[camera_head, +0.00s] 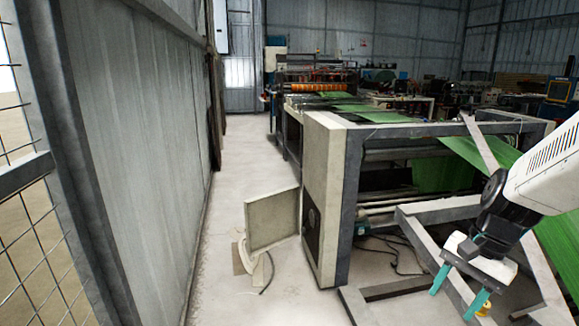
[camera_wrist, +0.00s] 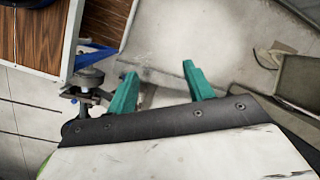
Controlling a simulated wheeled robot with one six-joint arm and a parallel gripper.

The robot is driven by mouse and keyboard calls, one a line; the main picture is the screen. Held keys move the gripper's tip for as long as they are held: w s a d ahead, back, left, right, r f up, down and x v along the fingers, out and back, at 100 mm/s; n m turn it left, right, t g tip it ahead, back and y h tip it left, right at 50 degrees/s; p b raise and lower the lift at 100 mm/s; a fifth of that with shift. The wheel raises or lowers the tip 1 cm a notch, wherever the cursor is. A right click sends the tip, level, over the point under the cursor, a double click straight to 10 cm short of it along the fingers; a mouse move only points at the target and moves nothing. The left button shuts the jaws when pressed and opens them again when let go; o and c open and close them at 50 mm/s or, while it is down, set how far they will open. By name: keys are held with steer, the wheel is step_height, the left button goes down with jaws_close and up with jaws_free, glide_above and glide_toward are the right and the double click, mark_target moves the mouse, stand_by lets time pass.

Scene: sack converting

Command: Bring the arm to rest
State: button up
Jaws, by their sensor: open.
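My gripper (camera_head: 458,292) is at the lower right of the head view, at the end of my white and black arm. Its two teal fingers point down and stand apart, with nothing between them. In the wrist view my gripper (camera_wrist: 157,82) also shows open and empty, with pale floor beyond the fingers. The arm reaches in from the right edge and is bent, held in front of the sack machine's frame (camera_head: 335,190). I cannot tell the exact gap between the gripper and the frame's lower bars.
Green sheet (camera_head: 452,172) runs through the machine. A tilted beige panel (camera_head: 272,220) stands on the floor left of the machine. A grey corrugated wall (camera_head: 140,130) bounds the left. A wood-grained surface (camera_wrist: 38,40) shows in the wrist view.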

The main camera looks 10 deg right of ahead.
steer(key=s+a+r+n+t+h, duration=0.1)
steer(key=s+a+r+n+h, duration=0.2)
steer(key=s+a+r+n, duration=0.6)
steer(key=shift+s+r+n+t, duration=0.15)
steer(key=shift+s+n+t, duration=0.15)
steer(key=shift+s+n, duration=0.7)
steer(key=shift+s+a, duration=0.1)
stand_by(0.8)
